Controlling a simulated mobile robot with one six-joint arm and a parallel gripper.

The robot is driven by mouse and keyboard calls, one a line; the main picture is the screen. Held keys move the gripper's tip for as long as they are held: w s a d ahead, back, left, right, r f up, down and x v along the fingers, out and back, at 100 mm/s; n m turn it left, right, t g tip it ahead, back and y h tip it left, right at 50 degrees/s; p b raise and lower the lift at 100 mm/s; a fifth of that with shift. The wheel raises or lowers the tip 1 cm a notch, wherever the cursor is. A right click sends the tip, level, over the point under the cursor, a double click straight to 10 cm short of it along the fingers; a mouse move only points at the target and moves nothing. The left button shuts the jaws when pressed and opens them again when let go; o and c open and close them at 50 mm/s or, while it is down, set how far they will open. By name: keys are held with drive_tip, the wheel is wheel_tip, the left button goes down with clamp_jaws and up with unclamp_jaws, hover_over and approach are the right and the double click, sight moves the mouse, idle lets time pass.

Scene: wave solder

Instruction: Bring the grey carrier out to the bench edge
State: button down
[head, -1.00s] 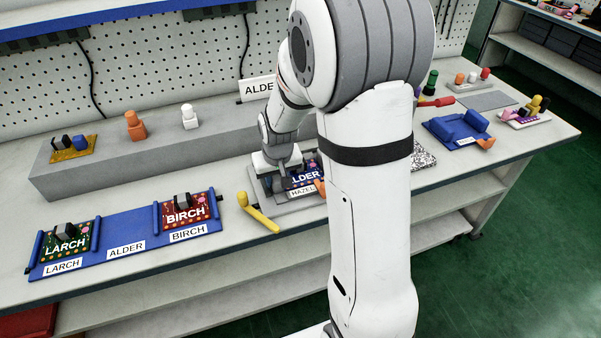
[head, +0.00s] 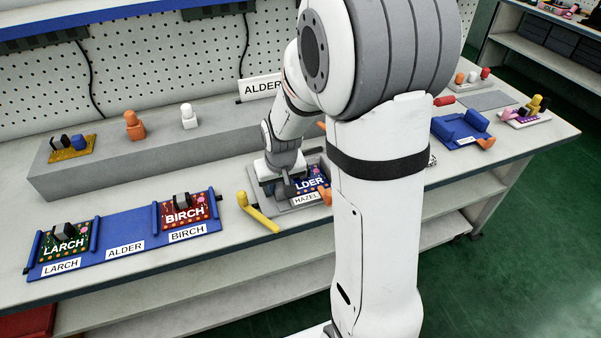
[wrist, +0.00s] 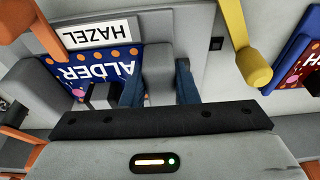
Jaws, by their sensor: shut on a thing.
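The grey carrier (head: 290,208) lies on the bench near its front edge, partly behind my arm in the head view. It bears a HAZEL label (head: 306,198) and holds a blue board reading ALDER (head: 311,184), its first letter covered. My gripper (head: 283,188) points down at the carrier's left part. In the wrist view my gripper (wrist: 158,85) has its two blue fingers closed on a grey block (wrist: 158,62) of the carrier, beside the ALDER board (wrist: 95,65). The carrier's right side is hidden in the head view.
A grey ledge (head: 150,160) runs behind.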

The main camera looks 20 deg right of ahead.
drive_tip(key=shift+s, duration=1.25)
drive_tip(key=c, duration=1)
unclamp_jaws()
drive_tip(key=shift+c, duration=0.2)
drive_tip(key=shift+s, duration=0.1)
